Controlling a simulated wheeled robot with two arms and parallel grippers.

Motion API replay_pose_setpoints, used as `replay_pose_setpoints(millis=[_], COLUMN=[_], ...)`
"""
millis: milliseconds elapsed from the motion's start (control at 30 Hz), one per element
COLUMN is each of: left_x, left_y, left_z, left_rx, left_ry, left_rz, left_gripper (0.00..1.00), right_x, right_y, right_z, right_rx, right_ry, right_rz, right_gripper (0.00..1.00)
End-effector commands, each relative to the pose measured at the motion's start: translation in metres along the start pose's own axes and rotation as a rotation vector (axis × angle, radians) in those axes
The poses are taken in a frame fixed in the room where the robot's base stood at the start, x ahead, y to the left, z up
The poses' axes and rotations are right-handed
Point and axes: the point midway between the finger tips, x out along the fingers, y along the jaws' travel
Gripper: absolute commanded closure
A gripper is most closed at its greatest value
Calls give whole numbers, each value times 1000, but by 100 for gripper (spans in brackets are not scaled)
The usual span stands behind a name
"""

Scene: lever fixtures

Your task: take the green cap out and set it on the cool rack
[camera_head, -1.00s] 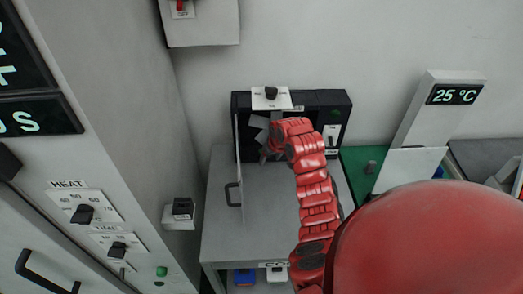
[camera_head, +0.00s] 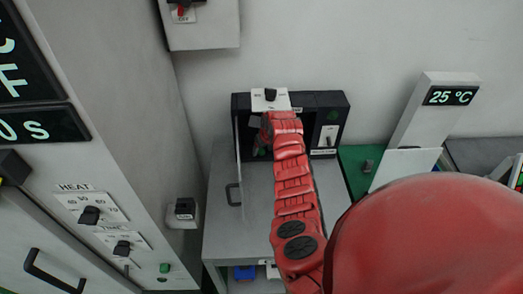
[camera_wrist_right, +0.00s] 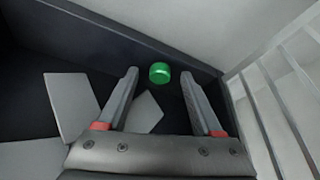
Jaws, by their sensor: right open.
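The green cap (camera_wrist_right: 159,73) shows in the right wrist view. It sits in a dark interior near a back edge, just ahead of and between the spread fingertips. My right gripper (camera_wrist_right: 160,76) is open and empty. In the head view my right arm reaches into the black box (camera_head: 341,108) on the grey table, and the gripper (camera_head: 259,142) is largely hidden by the box opening and the arm. The cap cannot be made out clearly there. I cannot identify the cool rack with certainty. My left gripper is not in view.
The box's open door (camera_head: 238,180) stands at the left of the arm. White bars (camera_wrist_right: 275,110) run along the right of the wrist view. Grey flat plates (camera_wrist_right: 70,103) lie by the fingers. A green surface (camera_head: 352,165) with a grey knob lies right of the table.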

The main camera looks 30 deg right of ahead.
Motion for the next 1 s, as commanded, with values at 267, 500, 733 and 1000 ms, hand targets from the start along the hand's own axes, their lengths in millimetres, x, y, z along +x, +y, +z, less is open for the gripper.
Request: replay_pose_setpoints(millis=[267,500,733,1000], left_x=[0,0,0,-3], left_y=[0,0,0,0], left_z=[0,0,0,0], left_rx=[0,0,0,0], left_ry=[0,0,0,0], left_rz=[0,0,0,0], left_gripper=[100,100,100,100], right_x=[1,1,1,2], right_y=[0,0,0,0], right_z=[1,1,1,1], right_rx=[0,0,0,0], right_ry=[-1,-1,-1,0], right_rz=[0,0,0,0], right_gripper=[42,85,100,100])
